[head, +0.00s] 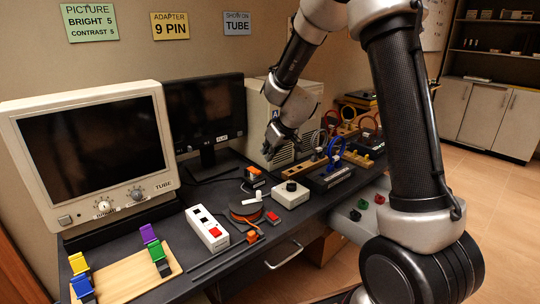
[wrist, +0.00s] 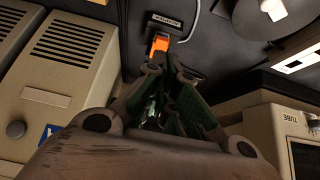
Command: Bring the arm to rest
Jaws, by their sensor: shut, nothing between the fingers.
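My gripper (head: 269,150) shows in the head view above the back of the dark desk (head: 330,200), in front of the beige computer case (head: 312,92). It points downward and its fingers are together with nothing between them. In the wrist view my gripper (wrist: 162,66) has its fingertips close together, just below an orange-and-black connector block (wrist: 160,44) in the picture. That block (head: 254,174) sits on the desk in the head view, below and left of the fingertips. The gap between fingertips and block is hard to judge.
A beige TUBE monitor (head: 90,143) and a black monitor (head: 205,108) stand at left. A white switch box (head: 207,229), an orange cable coil (head: 246,207) and a white knob box (head: 291,194) lie on the desk. Cable stands (head: 335,158) are at right. Open floor (head: 500,190) lies beyond.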

